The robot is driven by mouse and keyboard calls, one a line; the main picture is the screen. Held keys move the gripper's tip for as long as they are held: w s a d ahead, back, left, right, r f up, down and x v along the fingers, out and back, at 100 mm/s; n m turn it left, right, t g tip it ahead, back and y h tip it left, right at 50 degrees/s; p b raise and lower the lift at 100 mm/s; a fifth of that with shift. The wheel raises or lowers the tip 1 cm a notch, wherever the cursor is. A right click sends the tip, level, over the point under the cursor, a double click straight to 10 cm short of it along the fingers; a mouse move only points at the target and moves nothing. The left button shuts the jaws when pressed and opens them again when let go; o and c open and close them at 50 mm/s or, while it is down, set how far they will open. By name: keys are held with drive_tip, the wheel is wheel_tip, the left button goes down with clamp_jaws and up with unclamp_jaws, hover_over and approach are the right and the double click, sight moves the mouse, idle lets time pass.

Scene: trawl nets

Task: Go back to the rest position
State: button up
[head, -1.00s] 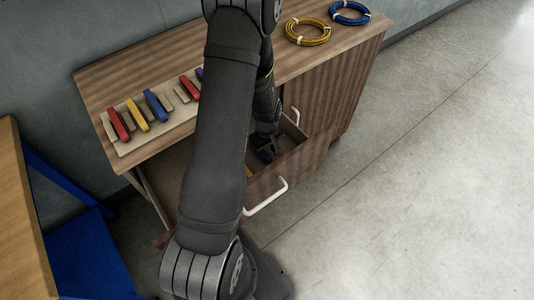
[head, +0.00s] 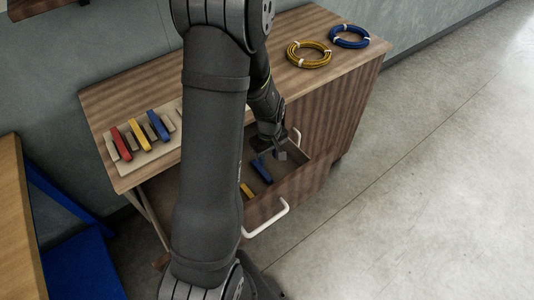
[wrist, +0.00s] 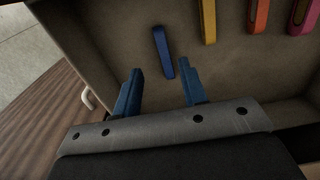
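My gripper (head: 274,150) is over the open drawer of the wooden cabinet. In the wrist view, its two blue fingers (wrist: 160,82) stand apart with nothing between them. A blue piece (wrist: 163,52) lies on the drawer floor beyond the fingertips, apart from them. It also shows in the head view (head: 262,170), just below the gripper. My upper arm hides part of the drawer and the cabinet top in the head view.
Yellow (wrist: 208,20), orange (wrist: 259,15) and pink (wrist: 300,14) pieces lie in the drawer (head: 282,187). A board (head: 122,163) with coloured pieces and two coils, yellow (head: 309,54) and blue (head: 349,37), rest on the cabinet top. Open floor lies right.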

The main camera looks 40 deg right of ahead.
sight(268, 178)
drive_tip(key=shift+f, duration=0.1)
wheel_tip(268, 178, down, 12)
drive_tip(key=shift+f, duration=0.1)
idle(0.6)
drive_tip(key=shift+r, duration=0.25)
